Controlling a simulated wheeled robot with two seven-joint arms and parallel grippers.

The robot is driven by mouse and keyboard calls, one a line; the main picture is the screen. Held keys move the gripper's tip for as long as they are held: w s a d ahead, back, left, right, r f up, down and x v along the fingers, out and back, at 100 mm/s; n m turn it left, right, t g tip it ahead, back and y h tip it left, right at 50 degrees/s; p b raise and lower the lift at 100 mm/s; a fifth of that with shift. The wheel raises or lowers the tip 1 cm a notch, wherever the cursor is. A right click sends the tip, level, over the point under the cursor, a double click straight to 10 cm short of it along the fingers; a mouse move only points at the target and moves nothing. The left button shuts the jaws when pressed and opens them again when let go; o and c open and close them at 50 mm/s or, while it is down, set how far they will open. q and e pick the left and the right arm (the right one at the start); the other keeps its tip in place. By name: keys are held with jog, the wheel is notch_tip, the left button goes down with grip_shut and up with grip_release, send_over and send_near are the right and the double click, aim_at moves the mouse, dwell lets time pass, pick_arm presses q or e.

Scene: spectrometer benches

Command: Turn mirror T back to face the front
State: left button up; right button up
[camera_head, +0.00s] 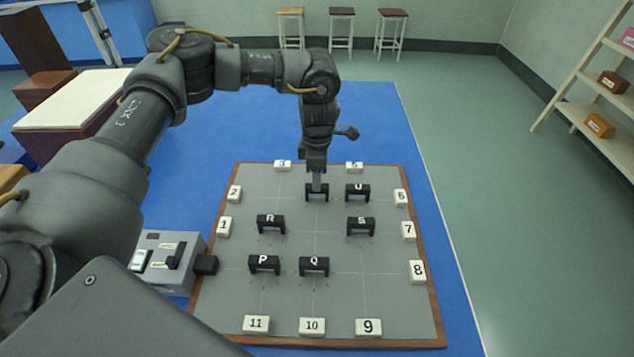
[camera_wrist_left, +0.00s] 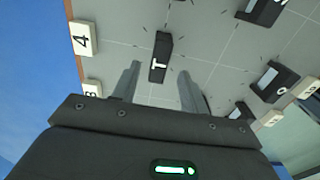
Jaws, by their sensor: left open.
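Mirror T (camera_head: 317,196) is a small black bracket-shaped block near the far edge of the grey board (camera_head: 385,290). In the left wrist view, mirror T (camera_wrist_left: 160,58) shows its white letter T. My left gripper (camera_head: 316,183) points down right at mirror T in the head view and partly covers it. In the left wrist view my left gripper (camera_wrist_left: 159,82) is open, with its two fingers apart. Mirror T lies in line with the gap, just beyond the fingertips; I cannot tell whether they touch it. My right gripper is not in view.
Mirror U (camera_head: 357,192) stands close to the right of T. Mirrors R (camera_head: 271,223), S (camera_head: 361,225), P (camera_head: 264,263) and Q (camera_head: 314,265) stand nearer. White numbered tiles line the board's edge. A switch box (camera_head: 163,262) sits at its left.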

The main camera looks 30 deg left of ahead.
pick_arm(q)
notch_tip(320, 180, up, 8)
jog(key=shift+f+b, duration=0.15)
jog(key=shift+b, duration=0.25)
jog(key=shift+s, duration=0.1)
